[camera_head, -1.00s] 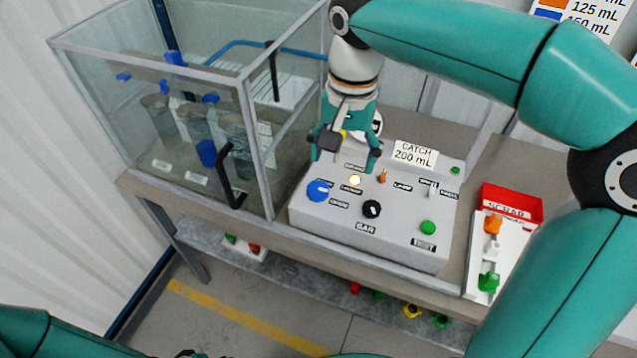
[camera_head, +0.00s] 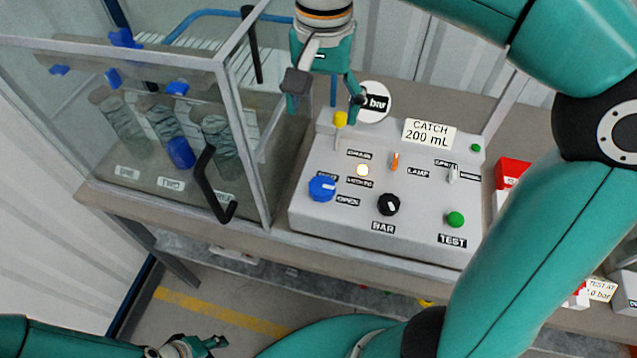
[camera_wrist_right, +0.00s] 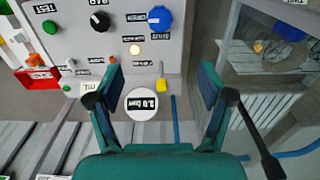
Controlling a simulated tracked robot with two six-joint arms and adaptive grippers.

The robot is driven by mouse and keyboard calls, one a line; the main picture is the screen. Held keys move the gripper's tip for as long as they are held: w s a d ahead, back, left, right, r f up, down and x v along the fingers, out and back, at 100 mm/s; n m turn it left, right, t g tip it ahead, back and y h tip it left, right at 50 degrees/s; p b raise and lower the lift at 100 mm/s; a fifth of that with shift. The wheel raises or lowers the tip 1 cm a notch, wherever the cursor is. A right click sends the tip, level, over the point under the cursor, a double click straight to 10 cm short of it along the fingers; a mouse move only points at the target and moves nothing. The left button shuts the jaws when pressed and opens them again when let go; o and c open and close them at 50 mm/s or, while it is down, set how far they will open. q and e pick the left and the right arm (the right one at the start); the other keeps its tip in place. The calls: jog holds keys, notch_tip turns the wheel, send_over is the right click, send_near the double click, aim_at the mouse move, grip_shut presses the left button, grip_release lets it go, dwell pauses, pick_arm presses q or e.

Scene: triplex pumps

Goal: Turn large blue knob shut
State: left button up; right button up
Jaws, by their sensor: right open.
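The large blue knob (camera_head: 322,188) sits at the left front of the grey control box (camera_head: 300,222), beside small labels, one reading OPEN. It also shows in the right wrist view (camera_wrist_right: 160,18), beyond the fingertips. My right gripper (camera_head: 322,100) is open and empty, above and behind the knob, near the back edge of the box. In the right wrist view its fingers (camera_wrist_right: 160,85) stand wide apart, with nothing between them touching. My left gripper (camera_head: 190,346) is low at the bottom left, far from the box; its finger state is unclear.
A glass case (camera_head: 240,130) with a black handle (camera_head: 212,185) stands left of the box.

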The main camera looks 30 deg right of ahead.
aim_at(322, 186)
notch_tip(322, 186, down, 20)
jog(key=b, duration=0.3)
jog(key=shift+w+d+f+b, duration=0.1)
jog(key=shift+f+b, duration=0.1)
jog(key=shift+b, duration=0.1)
